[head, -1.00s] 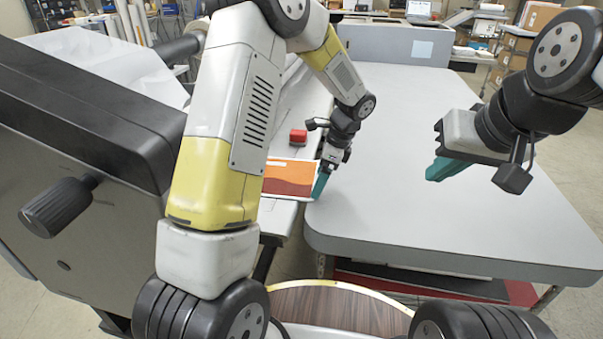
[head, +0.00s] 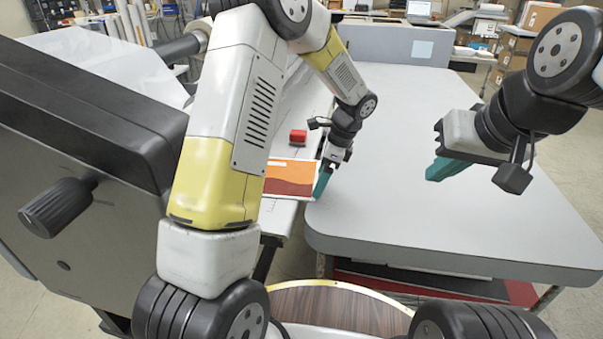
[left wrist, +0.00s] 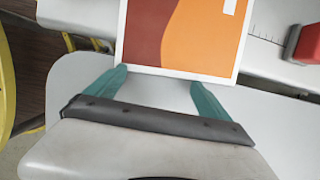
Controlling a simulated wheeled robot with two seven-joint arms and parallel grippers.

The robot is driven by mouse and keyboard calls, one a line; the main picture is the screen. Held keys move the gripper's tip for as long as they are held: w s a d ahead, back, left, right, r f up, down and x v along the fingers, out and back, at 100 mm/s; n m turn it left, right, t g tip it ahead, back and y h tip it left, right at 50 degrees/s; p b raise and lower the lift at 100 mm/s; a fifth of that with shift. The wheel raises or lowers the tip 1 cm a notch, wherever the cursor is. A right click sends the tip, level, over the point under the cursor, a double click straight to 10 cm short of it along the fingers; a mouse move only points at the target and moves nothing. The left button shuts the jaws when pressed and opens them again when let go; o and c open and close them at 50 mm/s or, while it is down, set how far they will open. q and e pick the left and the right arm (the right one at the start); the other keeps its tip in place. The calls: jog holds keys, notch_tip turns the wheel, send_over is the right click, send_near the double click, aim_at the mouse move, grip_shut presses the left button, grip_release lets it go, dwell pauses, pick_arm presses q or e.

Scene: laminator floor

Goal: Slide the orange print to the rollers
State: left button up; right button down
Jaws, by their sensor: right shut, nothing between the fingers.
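The orange print (head: 292,178), orange and dark red with a white border, lies flat on the laminator's feed table, partly hidden behind my left arm in the head view. It also shows in the left wrist view (left wrist: 185,35). My left gripper (head: 321,185) is at the print's edge. Its teal fingers (left wrist: 158,80) are spread apart with the tips at the white border; I cannot tell whether they touch it. My right gripper (head: 442,170) is shut and empty above the grey table. The laminator (head: 90,115) stands at left; its rollers are hidden.
A red block (head: 298,136) sits on the feed table beyond the print. A large grey table (head: 430,210) stands at right, its top clear beneath my right gripper. A black knob (head: 58,207) sticks out from the laminator's side.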

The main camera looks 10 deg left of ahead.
aim_at(292, 180)
pick_arm(q)
jog(key=shift+a, duration=1.55)
jog(key=shift+w+d, duration=0.1)
jog(key=shift+d, duration=0.15)
dwell(0.4)
jog(key=shift+w, duration=0.3)
jog(key=shift+a, duration=2.65)
jog(key=shift+d, duration=0.65)
dwell(0.4)
jog(key=shift+w, duration=0.1)
jog(key=shift+v, duration=3.15)
jog(key=shift+d, duration=0.1)
